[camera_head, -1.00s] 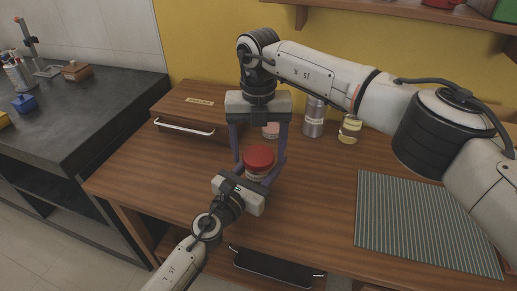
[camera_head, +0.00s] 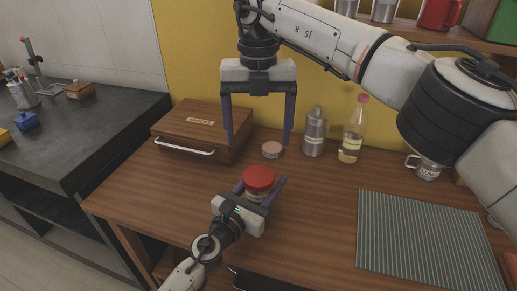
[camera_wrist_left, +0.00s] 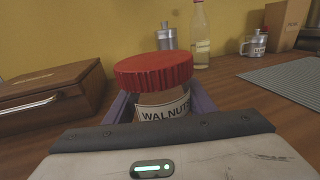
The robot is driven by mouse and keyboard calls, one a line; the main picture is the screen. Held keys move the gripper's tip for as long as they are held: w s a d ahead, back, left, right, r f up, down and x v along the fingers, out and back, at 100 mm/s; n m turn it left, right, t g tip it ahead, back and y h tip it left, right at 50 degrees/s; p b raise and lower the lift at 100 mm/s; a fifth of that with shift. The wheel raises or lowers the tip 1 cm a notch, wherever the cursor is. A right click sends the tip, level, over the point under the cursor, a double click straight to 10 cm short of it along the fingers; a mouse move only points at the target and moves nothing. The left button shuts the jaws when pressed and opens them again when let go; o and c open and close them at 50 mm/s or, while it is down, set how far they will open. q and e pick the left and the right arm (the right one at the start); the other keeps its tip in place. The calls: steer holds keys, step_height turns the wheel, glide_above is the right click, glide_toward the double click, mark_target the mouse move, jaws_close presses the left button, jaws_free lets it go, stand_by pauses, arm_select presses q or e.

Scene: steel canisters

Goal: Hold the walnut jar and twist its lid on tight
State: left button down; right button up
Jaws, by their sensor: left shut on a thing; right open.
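The walnut jar stands on the wooden table, its "WALNUT" label (camera_wrist_left: 164,111) facing the left wrist camera. Its red ribbed lid (camera_head: 258,178) sits on top of the jar; the lid also shows in the left wrist view (camera_wrist_left: 153,70), where it looks slightly tilted. My left gripper (camera_head: 263,189) is shut on the jar body, a finger on each side below the lid. My right gripper (camera_head: 258,140) is open and empty, fingers pointing down, raised above and behind the jar. The lower part of the jar is hidden by my left gripper.
A wooden box with a handle (camera_head: 200,128) is at the back left. A pink-topped small round thing (camera_head: 272,149), a steel canister (camera_head: 314,132) and a bottle (camera_head: 353,130) stand behind the jar. A striped mat (camera_head: 430,240) lies at right, with a mug (camera_head: 424,168) behind it.

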mark_target(251, 199)
steer(key=shift+r, duration=0.6)
arm_select(q)
steer(key=c, duration=0.7)
jaws_free()
steer(key=p+v, duration=0.1)
steer(key=v, duration=0.9)
steer(key=shift+s+a, duration=0.1)
steer(key=shift+a, duration=0.05)
arm_select(e)
steer(key=shift+r, duration=0.45)
arm_select(q)
steer(key=shift+f, duration=0.1)
